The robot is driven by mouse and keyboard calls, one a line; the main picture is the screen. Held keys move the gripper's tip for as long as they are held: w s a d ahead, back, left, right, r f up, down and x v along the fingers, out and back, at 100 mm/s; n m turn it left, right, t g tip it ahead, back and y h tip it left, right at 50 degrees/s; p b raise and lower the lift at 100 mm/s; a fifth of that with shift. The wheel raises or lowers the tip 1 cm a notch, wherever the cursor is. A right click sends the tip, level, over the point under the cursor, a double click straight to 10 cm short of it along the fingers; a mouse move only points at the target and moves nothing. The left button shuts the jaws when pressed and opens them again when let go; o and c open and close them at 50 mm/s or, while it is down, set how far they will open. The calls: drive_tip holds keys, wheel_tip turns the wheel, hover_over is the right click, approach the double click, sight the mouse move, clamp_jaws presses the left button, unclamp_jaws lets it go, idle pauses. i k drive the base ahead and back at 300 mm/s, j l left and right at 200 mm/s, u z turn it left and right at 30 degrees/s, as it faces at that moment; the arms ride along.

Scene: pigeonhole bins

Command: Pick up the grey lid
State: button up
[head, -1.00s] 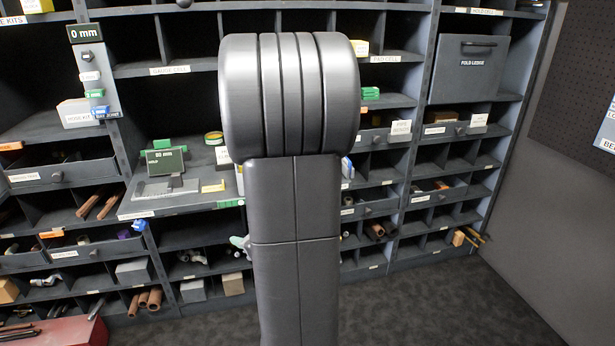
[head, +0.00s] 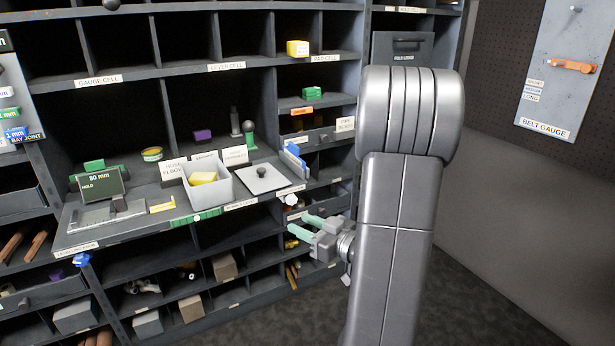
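The grey lid (head: 263,184) is a flat, pale square plate with a dark round knob on top. It lies on the ledge in the middle of the shelving, just right of an open pale grey box (head: 208,193) that holds a yellow block (head: 202,178). My gripper (head: 297,225) is to the right of the lid and lower than it in the picture, in front of the shelf. Its two green-tipped fingers are apart with nothing seen between them. It does not touch the lid.
A gauge with an "80 mm" display (head: 102,187) sits on the ledge's left. Open floor (head: 470,300) lies at the right.

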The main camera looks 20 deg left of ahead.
sight(263, 178)
drive_tip(key=i+j+z, duration=0.1)
drive_tip(key=j+z, duration=0.25)
drive_tip(key=j, duration=0.45)
drive_tip(key=j+z, duration=0.4)
drive_tip(key=j, duration=0.4)
